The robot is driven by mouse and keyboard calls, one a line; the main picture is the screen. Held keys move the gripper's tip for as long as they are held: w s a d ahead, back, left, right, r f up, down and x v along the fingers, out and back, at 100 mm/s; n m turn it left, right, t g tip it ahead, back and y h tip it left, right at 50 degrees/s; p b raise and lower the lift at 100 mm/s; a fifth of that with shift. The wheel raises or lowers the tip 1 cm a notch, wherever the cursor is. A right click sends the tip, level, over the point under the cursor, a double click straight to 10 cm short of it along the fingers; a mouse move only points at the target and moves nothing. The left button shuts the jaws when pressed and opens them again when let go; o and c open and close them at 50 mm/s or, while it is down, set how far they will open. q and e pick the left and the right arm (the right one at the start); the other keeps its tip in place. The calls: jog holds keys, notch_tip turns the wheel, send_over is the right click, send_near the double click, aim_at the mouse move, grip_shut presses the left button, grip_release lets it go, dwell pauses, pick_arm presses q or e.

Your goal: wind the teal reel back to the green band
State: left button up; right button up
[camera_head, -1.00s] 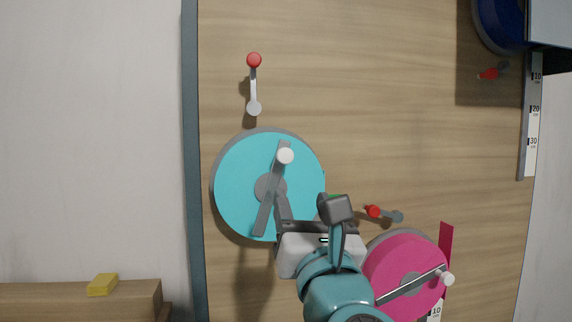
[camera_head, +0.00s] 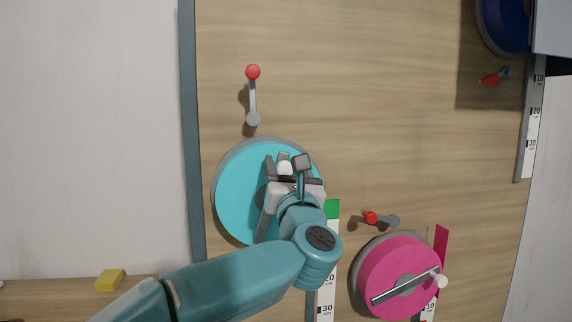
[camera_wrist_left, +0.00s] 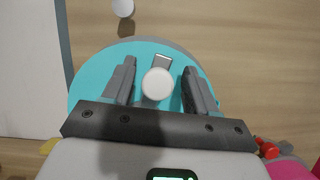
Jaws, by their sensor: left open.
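The teal reel (camera_head: 232,195) is mounted on the wooden board, with a grey crank bar and a white knob (camera_head: 284,168) near its upper right edge. My left gripper (camera_head: 291,160) is over the reel, its open fingers on either side of the knob. In the left wrist view the knob (camera_wrist_left: 157,84) sits between the two apart fingers (camera_wrist_left: 160,68), with gaps visible on both sides. The green band (camera_head: 332,208) is at the top of a scale strip right of the reel, partly hidden by my arm. My right gripper is out of view.
A red-tipped lever (camera_head: 253,95) stands above the reel; another (camera_head: 380,219) is to its right. A pink reel (camera_head: 385,290) is at lower right and a blue reel (camera_head: 497,25) at upper right. A yellow block (camera_head: 110,279) lies at lower left. The upper middle board is clear.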

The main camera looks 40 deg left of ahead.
pick_arm(q)
jog(key=shift+s, duration=0.15)
jog(key=shift+c, duration=0.7)
grip_shut()
jog(key=shift+f+b, duration=0.1)
jog(key=shift+b, duration=0.3)
jog(key=n+b, duration=0.1)
jog(key=b, duration=0.1)
jog(key=s+n+g+b, duration=0.1)
jog(key=n+b, duration=0.1)
jog(key=shift+a+y, duration=0.4)
jog(key=shift+s+a+n, duration=0.1)
jog(key=shift+n, duration=0.3)
jog(key=shift+s+a+r+n+g+y, duration=0.1)
jog(key=shift+r+n+g+y, duration=0.2)
jog(key=shift+r+g, duration=0.1)
